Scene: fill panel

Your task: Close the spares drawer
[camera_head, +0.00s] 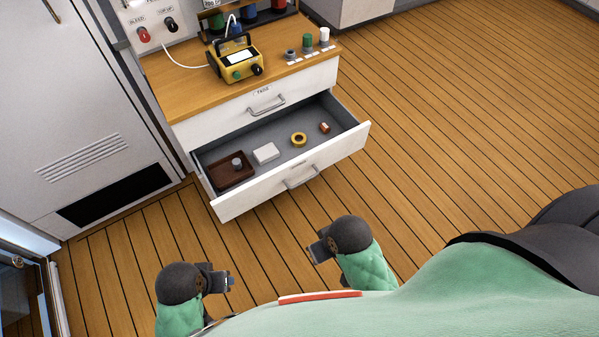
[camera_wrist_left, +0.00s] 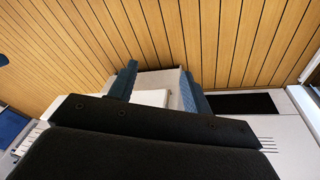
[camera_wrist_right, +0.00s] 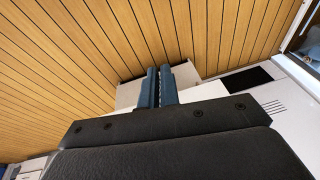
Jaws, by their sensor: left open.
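The lower drawer (camera_head: 345,157) of the white cabinet stands pulled out, its white front and bar handle (camera_head: 301,178) facing me. I take it for the spares drawer; I see no readable label on it. Inside lie a brown tray (camera_head: 222,178) with a small grey piece, a white box (camera_head: 266,153), a yellow ring (camera_head: 298,139) and a small red-brown piece (camera_head: 325,127). My left gripper (camera_head: 229,284) is open and empty, in front of the drawer and apart from it. My right gripper (camera_head: 312,253) is shut and empty, nearer the handle but not touching it.
The upper drawer (camera_head: 240,110) is closed. The wooden cabinet top (camera_head: 185,87) holds a yellow instrument (camera_head: 234,65) and several small knobs or bottles. A grey locker (camera_head: 80,90) stands at the left. The plank floor (camera_head: 430,110) is clear to the right.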

